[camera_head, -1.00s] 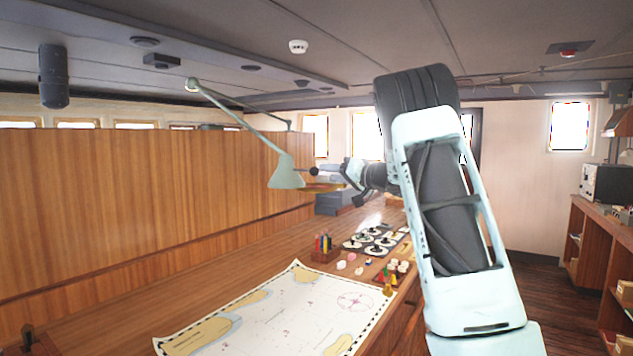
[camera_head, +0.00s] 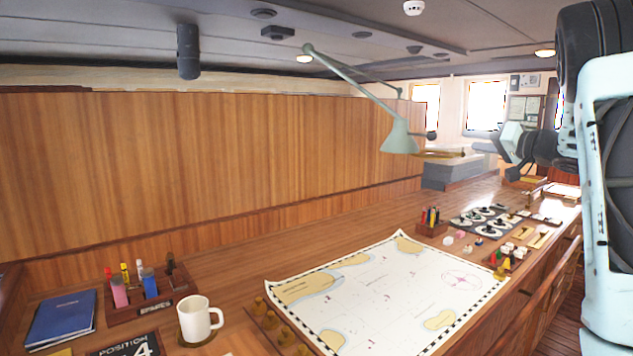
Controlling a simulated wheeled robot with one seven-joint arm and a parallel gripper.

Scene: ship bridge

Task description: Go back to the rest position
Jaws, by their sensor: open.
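My gripper (camera_head: 507,152) is at the far end of my arm, at the right of the head view. It is small there and its fingers show poorly. It is open, and I see nothing held in it. It is up in the air in front of the far end of the long wooden desk, apart from the chart and the lamp. My arm fills the right edge of the picture, with its upper part cut off.
A nautical chart (camera_head: 390,290) lies on the desk. A green desk lamp (camera_head: 398,137) overhangs it. A white mug (camera_head: 198,318), a pen holder (camera_head: 150,302) and a blue book (camera_head: 62,318) are at the near left. Dials (camera_head: 482,218) and small pieces lie at the right.

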